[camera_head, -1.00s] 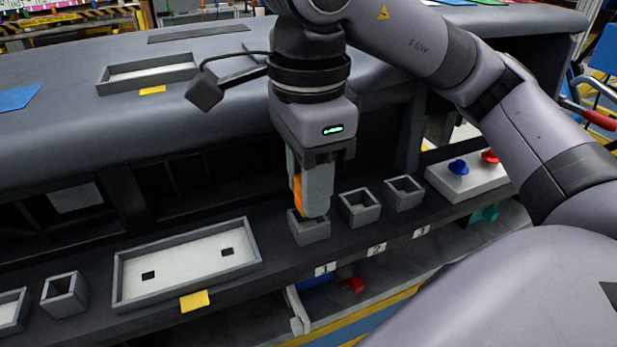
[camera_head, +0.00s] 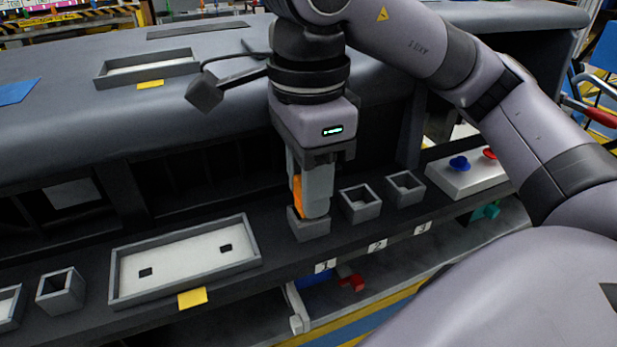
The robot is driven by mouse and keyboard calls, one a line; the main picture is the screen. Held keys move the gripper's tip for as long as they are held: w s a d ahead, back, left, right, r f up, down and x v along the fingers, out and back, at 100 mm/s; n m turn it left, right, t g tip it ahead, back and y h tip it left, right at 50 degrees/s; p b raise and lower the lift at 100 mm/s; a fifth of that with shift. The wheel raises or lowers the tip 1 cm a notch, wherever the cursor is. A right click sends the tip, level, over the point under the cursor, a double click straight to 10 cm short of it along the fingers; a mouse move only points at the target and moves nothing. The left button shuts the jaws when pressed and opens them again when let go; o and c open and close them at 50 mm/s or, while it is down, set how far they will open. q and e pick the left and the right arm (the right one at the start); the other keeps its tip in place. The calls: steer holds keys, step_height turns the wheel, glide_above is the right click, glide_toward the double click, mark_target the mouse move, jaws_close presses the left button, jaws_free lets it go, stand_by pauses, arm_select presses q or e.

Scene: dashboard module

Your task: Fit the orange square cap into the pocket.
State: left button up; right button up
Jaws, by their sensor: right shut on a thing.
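My right gripper (camera_head: 312,212) points down at the leftmost of three small grey square pockets, the one above the label 1. Its jaws are shut on the orange square cap (camera_head: 297,192), which shows as an orange strip at the left of the fingers. The fingertips are at the mouth of the grey pocket (camera_head: 310,232). The cap's lower end is hidden by the fingers and the pocket's rim, so I cannot tell how deep it sits. My left gripper is not in view.
Two more pockets, above labels 2 (camera_head: 360,211) and 3 (camera_head: 405,194), stand to the right and look empty. A white box with blue and red knobs (camera_head: 470,182) is further right. A shallow grey tray (camera_head: 112,270) and another small square holder (camera_head: 62,298) are left.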

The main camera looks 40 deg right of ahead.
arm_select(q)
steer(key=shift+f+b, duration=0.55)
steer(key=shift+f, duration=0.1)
arm_select(e)
steer(key=shift+f, duration=0.7)
steer(key=o, duration=1.1)
steer(key=shift+r, duration=0.5)
step_height(320, 180, up, 5)
steer(key=shift+f+p, duration=0.15)
steer(key=shift+p, duration=0.65)
steer(key=shift+r, duration=0.6)
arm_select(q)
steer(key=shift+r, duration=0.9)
arm_select(e)
steer(key=shift+r, duration=0.15)
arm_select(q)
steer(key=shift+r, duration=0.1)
